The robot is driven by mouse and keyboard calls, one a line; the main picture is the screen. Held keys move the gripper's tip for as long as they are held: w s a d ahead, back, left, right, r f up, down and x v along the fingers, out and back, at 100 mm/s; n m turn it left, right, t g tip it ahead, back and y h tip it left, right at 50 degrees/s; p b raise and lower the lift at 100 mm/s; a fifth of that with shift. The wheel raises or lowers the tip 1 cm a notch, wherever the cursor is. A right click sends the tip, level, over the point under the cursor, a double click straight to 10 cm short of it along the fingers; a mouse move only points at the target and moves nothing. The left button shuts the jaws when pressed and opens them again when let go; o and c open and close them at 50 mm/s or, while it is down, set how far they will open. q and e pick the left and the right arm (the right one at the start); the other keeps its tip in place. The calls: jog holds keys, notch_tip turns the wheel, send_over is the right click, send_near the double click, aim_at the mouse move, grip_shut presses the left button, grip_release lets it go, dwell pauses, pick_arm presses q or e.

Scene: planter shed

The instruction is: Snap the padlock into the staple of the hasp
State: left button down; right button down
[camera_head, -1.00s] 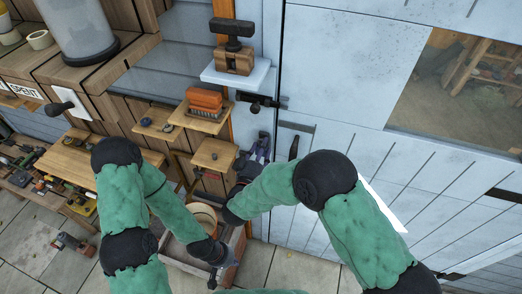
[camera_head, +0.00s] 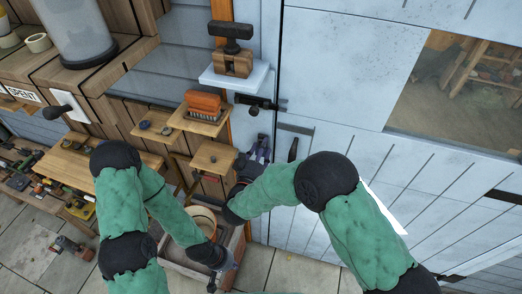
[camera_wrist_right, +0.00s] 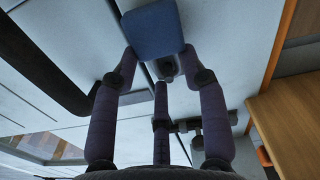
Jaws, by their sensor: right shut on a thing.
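The padlock is a blue block (camera_wrist_right: 153,28) at the top of the right wrist view. My right gripper (camera_wrist_right: 155,47) is shut on it, one finger at each side. The padlock's shackle is not clear. A grey piece (camera_wrist_right: 165,68) shows between the fingers; I cannot tell whether it is part of the hasp. In the head view my right gripper (camera_head: 258,152) is close to the pale door's left edge, below a dark bolt-like fitting (camera_head: 258,102). Staple and hasp cannot be made out. My left gripper (camera_head: 218,270) hangs low by a wooden crate; its fingers are unclear.
A dark handle (camera_head: 293,148) stands on the door (camera_head: 340,60) beside my right gripper. Left of it are small wooden shelves, one with an orange brush (camera_head: 205,103). A wooden crate (camera_head: 180,268) with a round pot (camera_head: 203,217) stands below.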

jog(key=c, duration=0.6)
grip_release()
jog(key=shift+w, duration=0.1)
jog(key=v, duration=1.2)
